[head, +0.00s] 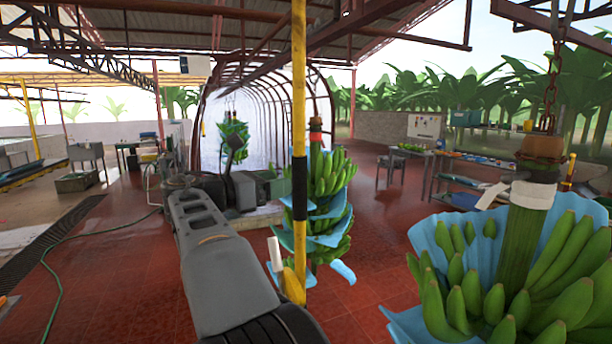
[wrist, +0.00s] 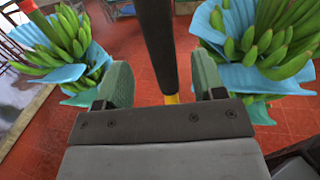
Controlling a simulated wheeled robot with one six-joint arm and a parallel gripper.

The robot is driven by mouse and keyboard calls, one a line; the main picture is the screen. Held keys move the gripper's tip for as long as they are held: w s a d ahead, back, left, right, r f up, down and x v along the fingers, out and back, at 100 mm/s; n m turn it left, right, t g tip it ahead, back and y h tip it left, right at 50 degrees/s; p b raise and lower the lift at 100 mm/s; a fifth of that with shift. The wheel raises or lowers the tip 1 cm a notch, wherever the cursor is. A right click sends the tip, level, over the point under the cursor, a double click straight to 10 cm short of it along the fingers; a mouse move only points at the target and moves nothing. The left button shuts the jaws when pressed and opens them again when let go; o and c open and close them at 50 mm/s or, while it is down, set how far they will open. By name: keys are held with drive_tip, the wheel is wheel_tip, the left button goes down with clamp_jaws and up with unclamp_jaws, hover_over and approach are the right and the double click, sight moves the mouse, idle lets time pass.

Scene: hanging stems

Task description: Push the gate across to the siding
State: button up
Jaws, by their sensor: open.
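A yellow pole (head: 299,90) with a black grip section (head: 299,188) hangs upright from above in the head view. Its top is out of frame, and I cannot make out the gate overhead. My gripper (head: 283,184) is at the height of the black section, partly hidden behind the pole. In the wrist view my gripper (wrist: 162,78) is open, with one green pad on each side of the dark pole (wrist: 156,40). Gaps show between the pole and both pads. A bit of yellow (wrist: 171,99) shows at the palm.
A banana stem with blue sheets (head: 325,200) hangs just behind the pole. A larger stem (head: 510,260) hangs from a chain at the right. A further stem (head: 233,142) hangs by the arched tunnel. Tables (head: 430,155) stand at the back right. Red floor lies open between.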

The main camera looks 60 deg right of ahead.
sight(306, 178)
drive_tip(key=p+x, duration=0.1)
drive_tip(key=x, duration=0.7)
drive_tip(key=shift+s+d+f+p, duration=0.1)
drive_tip(key=shift+d+p, duration=0.05)
drive_tip(key=shift+p, duration=0.2)
drive_tip(key=shift+c, duration=0.4)
clamp_jaws()
